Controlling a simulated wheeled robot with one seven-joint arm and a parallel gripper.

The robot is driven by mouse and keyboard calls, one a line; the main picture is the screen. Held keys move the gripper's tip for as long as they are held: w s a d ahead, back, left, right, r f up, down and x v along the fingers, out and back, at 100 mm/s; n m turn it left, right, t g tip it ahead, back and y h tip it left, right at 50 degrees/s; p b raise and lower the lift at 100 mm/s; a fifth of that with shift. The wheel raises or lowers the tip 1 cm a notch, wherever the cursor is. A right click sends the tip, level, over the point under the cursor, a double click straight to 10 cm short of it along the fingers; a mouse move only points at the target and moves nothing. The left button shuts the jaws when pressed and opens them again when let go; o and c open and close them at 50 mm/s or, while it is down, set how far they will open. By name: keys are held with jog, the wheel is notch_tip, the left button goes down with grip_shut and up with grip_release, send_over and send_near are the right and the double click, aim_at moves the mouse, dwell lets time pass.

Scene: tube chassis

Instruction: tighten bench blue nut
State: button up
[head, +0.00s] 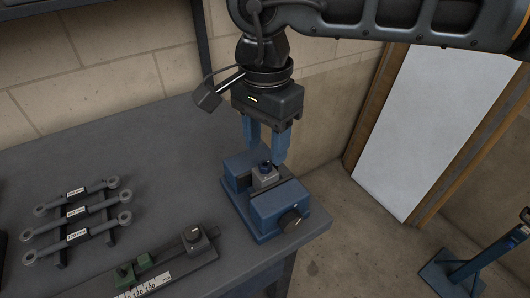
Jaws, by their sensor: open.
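A blue bench vise (278,207) sits at the right corner of the grey bench. A small grey block (264,179) stands between its jaws, with a small dark stud (266,166) on top. A bluish part that may be the nut shows around the stud, too small to tell. My gripper (268,158) points down over the vise. Its two blue fingers are apart, one to each side of the stud. I cannot tell whether they touch anything.
Several rods with ringed ends (80,213) lie on a dark rack at the left of the bench (155,168). A measuring fixture (168,262) with green blocks and a scale lies at the front. The bench between rack and vise is clear. A block wall stands behind.

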aim_at(265, 164)
jog(key=shift+f, duration=1.8)
grip_shut()
